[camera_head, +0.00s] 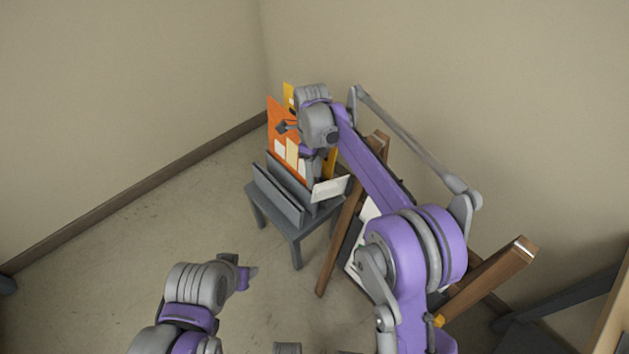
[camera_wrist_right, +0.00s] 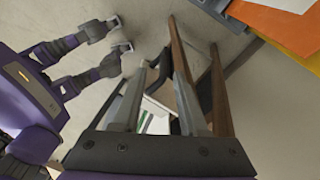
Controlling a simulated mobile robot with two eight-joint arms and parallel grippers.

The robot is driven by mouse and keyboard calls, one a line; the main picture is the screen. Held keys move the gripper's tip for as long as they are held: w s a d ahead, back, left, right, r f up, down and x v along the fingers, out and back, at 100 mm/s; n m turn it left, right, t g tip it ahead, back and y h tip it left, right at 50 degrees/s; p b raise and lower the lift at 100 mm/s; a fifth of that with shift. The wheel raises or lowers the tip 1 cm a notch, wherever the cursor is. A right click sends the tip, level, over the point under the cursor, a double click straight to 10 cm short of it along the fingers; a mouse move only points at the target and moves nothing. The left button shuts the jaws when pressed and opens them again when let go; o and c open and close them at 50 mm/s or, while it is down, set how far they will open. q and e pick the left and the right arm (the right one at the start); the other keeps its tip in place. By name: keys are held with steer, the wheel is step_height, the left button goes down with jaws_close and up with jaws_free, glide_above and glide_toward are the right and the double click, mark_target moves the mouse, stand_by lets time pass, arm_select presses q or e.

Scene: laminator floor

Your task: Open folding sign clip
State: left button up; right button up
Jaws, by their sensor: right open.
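The folding sign (camera_head: 508,262) has brown wooden legs and stands on the floor at the right, with pale sheets between its legs. My right arm covers much of it in the head view. In the right wrist view its brown legs (camera_wrist_right: 218,90) run beyond my fingers, with a white sheet and a dark part between them. I cannot make out the clip. My right gripper (camera_wrist_right: 160,68) is open with nothing visible between its fingers; whether it touches the sign cannot be told. My left gripper (camera_head: 247,273) is low at the left, clear of the sign; its jaw opening is unclear.
A grey stool (camera_head: 296,236) stands by the corner, left of the sign, bearing a grey holder (camera_head: 278,197) with orange and yellow cards (camera_head: 282,115). Walls close in behind. Open floor (camera_head: 130,250) lies at the left. Dark and wooden furniture (camera_head: 580,300) is at the lower right.

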step_height(320, 180, up, 8)
steer(key=w, duration=0.1)
steer(key=shift+w+f+p, duration=0.2)
steer(key=shift+w+p, duration=0.05)
steer(key=shift+p, duration=0.1)
steer(key=shift+a, duration=0.1)
steer(key=shift+w, duration=0.15)
steer(key=c, duration=0.4)
steer(key=w+d+n, duration=0.1)
steer(key=w+n, duration=0.1)
steer(key=n, duration=0.2)
steer(key=w+d+n+y, duration=0.1)
steer(key=w+d+n, duration=0.1)
steer(key=n, duration=0.3)
steer(key=w+d+n+p, duration=0.1)
steer(key=w+n, duration=0.1)
steer(key=n, duration=0.2)
steer(key=shift+w+d+f+n+y, duration=0.3)
steer(key=shift+d+f+y, duration=0.1)
jaws_close()
steer(key=s+a+f+n+b, duration=0.1)
steer(key=s+a+f, duration=0.2)
steer(key=f, duration=0.6)
steer(key=shift+s+a+n+b, duration=0.15)
steer(key=shift+s+n+b, duration=0.15)
steer(key=shift+s, duration=0.6)
